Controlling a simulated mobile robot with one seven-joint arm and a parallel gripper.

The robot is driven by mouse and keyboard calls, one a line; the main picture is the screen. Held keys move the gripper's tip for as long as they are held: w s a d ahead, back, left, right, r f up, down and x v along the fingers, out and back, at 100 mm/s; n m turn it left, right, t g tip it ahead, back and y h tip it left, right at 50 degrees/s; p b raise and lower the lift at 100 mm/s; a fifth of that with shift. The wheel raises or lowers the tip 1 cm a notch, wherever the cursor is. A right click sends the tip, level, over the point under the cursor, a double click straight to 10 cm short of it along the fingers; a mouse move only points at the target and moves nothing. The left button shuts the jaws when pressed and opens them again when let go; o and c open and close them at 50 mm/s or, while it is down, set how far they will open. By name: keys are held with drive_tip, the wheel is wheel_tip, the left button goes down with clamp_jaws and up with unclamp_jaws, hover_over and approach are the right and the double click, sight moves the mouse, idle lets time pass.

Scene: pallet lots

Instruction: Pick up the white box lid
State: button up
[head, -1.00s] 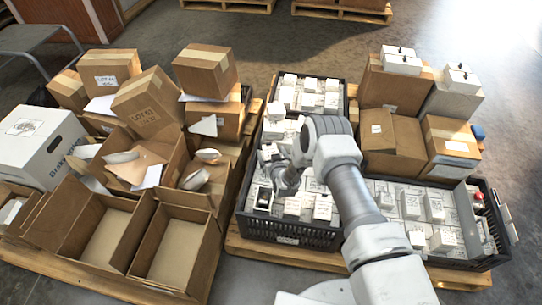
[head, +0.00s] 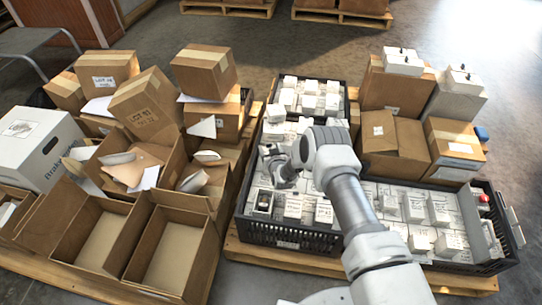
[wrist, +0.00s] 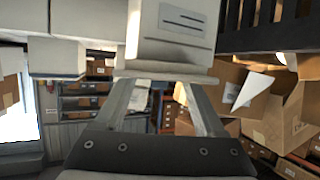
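My gripper (head: 284,180) is low over the black crate (head: 290,236) of small white boxes, partly hidden by my own wrist. A white box with a printed label (wrist: 180,28) and a projecting white lid edge (wrist: 165,76) lies right at the fingertips. I cannot tell whether they touch. An open white box with a dark inside (head: 264,201) sits in the crate near the gripper. A larger white carton (head: 42,155) stands at the far left.
Open brown cartons (head: 170,255) fill the left pallet. Brown cartons (head: 393,145) stand behind the right crate (head: 490,266), which holds more white boxes. Dark crate slats (wrist: 270,38) are close in the wrist view.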

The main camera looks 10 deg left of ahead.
drive_tip(key=c, duration=0.7)
drive_tip(key=shift+r, duration=0.1)
